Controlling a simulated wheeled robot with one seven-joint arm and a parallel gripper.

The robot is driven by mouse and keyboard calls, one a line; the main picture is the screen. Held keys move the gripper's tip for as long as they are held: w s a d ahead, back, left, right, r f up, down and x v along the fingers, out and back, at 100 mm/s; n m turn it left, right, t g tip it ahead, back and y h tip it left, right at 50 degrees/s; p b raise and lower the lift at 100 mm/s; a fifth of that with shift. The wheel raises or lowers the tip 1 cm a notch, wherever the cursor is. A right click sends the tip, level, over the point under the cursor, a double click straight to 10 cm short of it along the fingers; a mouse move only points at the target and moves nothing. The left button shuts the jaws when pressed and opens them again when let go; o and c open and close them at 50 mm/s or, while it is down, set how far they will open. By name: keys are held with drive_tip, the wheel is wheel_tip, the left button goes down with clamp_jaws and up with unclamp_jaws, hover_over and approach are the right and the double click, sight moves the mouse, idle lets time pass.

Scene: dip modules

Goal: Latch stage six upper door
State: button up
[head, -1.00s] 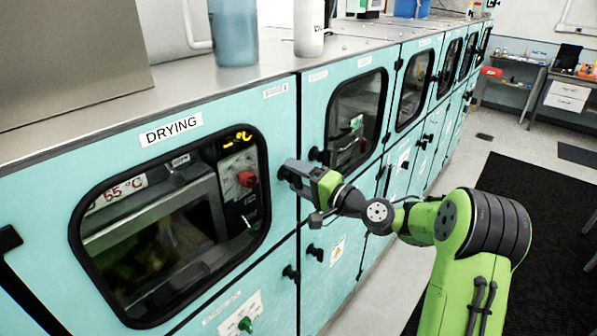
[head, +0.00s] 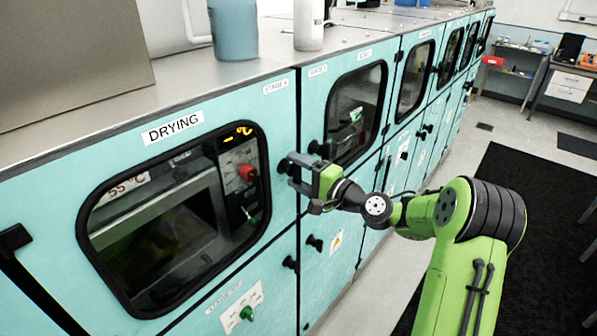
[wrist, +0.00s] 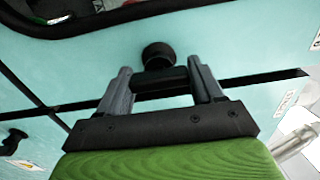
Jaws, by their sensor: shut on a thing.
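The stage six upper door (head: 50,190) is the teal panel with the DRYING label and a dark window. It looks flush with the cabinet front. Its black latch (head: 284,166) is at the right edge, partly hidden by my gripper (head: 297,172). In the wrist view, my gripper (wrist: 161,82) has one finger on each side of the latch's dark bar. It is shut on that bar. The round black knob (wrist: 158,54) of the latch shows just beyond the fingertips, against the teal panel.
Another windowed door (head: 316,105) adjoins on the right, with its own black latch (head: 315,148). Below are lower doors with black latches (head: 291,263). A blue container (head: 233,30) and a white bottle (head: 309,25) stand on the counter (head: 265,60). Floor (head: 480,150) lies open at right.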

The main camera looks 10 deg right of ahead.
drive_tip(key=o, duration=1)
drive_tip(key=shift+c, duration=0.2)
drive_tip(key=b+v, duration=0.3)
drive_tip(key=v, duration=1.2)
drive_tip(key=shift+s+d, duration=0.25)
drive_tip(key=shift+s, duration=0.1)
drive_tip(key=s+a+f+n+g+h+b, duration=0.1)
drive_tip(key=s+a+f+n+g+h, duration=0.2)
drive_tip(key=a, duration=0.4)
drive_tip(key=s+a+f+n+g+h, duration=0.1)
drive_tip(key=s+a+f+n+g, duration=0.2)
drive_tip(key=a+n+g, duration=0.25)
drive_tip(key=s+d+n+h, duration=0.2)
drive_tip(key=s+h, duration=0.4)
drive_tip(key=s, duration=1.1)
drive_tip(key=shift+s+d+r+h+b, duration=0.2)
drive_tip(key=shift+s+d+h+b, duration=0.15)
drive_tip(key=shift+d, duration=0.3)
